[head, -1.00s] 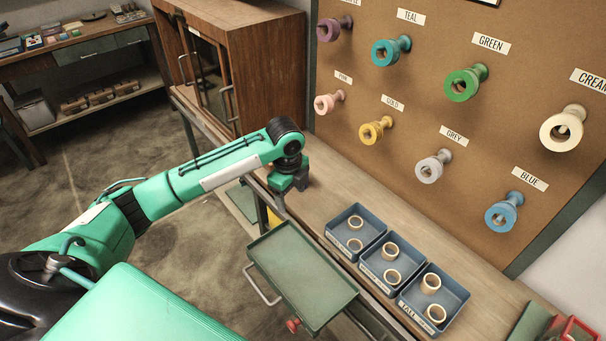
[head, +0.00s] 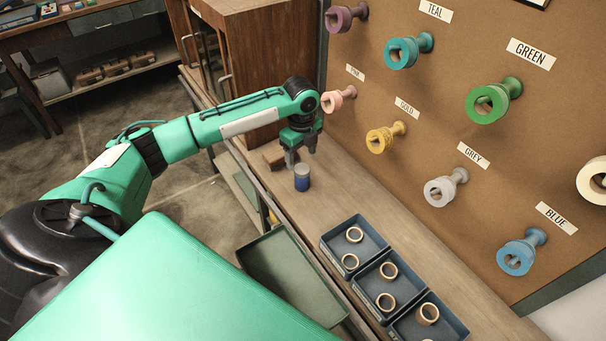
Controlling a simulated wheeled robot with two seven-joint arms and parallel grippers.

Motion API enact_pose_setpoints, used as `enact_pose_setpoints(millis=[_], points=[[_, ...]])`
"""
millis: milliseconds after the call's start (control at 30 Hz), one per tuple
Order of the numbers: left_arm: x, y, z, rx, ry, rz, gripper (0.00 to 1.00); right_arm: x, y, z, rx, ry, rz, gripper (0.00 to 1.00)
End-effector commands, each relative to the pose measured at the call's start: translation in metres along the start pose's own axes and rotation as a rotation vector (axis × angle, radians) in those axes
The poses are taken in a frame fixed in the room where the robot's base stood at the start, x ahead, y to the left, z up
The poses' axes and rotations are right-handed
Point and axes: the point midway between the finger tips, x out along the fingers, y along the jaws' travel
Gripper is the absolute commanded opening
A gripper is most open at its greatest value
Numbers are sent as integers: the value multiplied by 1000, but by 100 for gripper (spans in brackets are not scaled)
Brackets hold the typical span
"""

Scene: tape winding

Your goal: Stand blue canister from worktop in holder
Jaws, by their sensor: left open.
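A small blue canister (head: 302,183) with a grey top stands upright on the wooden worktop (head: 345,193), near its front edge. My left gripper (head: 301,154) is open and empty, pointing down. In the picture it is just above the canister; I cannot tell whether it is directly over it or behind it. A brown wooden piece (head: 273,154) lies on the worktop left of the gripper, partly hidden by it; I cannot tell whether it is the holder. My right gripper is out of view.
Blue trays (head: 335,233) with pale rings stand right of the canister. A green tray (head: 262,250) hangs off the worktop's front. A wooden cabinet (head: 265,50) stands behind my left arm. A pegboard (head: 440,95) with labelled coloured spools rises behind. The worktop between canister and trays is clear.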

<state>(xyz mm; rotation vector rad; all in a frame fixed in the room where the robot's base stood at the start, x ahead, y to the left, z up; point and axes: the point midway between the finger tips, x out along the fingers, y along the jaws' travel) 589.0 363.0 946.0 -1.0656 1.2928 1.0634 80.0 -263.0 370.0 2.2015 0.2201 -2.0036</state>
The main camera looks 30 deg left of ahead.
Motion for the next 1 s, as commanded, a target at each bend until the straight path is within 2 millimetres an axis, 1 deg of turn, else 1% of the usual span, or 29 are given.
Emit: enact_pose_setpoints(millis=[33, 100, 200, 367, 533, 633, 767, 967, 1000], points=[[9, 1, 0, -1, 0, 4, 67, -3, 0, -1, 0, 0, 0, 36], [20, 0, -1, 0, 2, 2, 67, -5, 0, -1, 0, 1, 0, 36], [31, 0, -1, 0, 1, 0, 67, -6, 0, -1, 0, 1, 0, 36], [40, 1, -1, 1, 1, 1, 67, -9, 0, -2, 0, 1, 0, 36], [64, 2, -4, -1, 1, 4, 67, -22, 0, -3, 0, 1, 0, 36], [78, 2, -4, 0, 1, 2, 67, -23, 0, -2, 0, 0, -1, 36], [87, 2, -3, 1, -1, 0, 67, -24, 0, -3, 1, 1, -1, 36], [88, 1, -3, 1, -1, -1, 67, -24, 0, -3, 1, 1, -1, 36], [88, 1, -3, 1, -1, -1, 62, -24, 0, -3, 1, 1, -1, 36]])
